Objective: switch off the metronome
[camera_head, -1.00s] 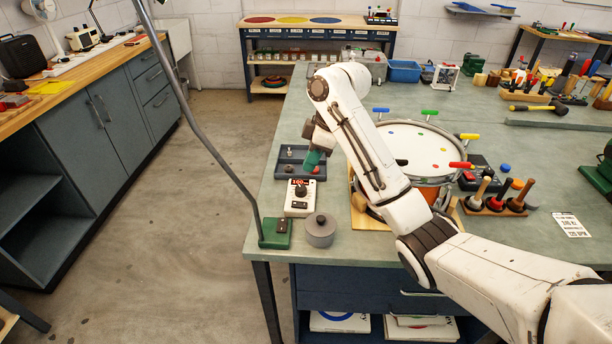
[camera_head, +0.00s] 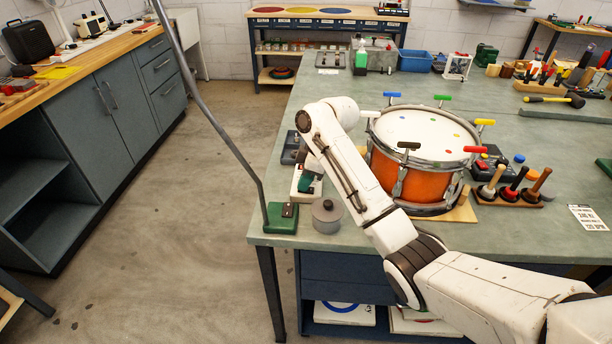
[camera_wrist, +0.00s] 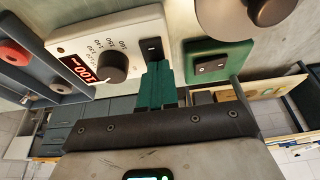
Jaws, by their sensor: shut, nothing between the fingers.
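The metronome (camera_head: 296,189) is a small white box at the bench's left edge, partly hidden by my arm in the head view. In the wrist view the metronome (camera_wrist: 140,33) shows a lit red display (camera_wrist: 80,68), a black dial (camera_wrist: 112,67) with numbers around it, and a small black switch (camera_wrist: 153,48). My gripper (camera_head: 304,188) is over the metronome with its green fingers together and empty. In the wrist view my gripper's fingertips (camera_wrist: 158,66) are just beside the switch; I cannot tell whether they touch it.
A green lamp base (camera_head: 281,217) with its own rocker switch (camera_wrist: 212,65) stands close by. A grey lidded pot (camera_head: 327,216) is next to it. An orange drum (camera_head: 410,178) stands to the right.

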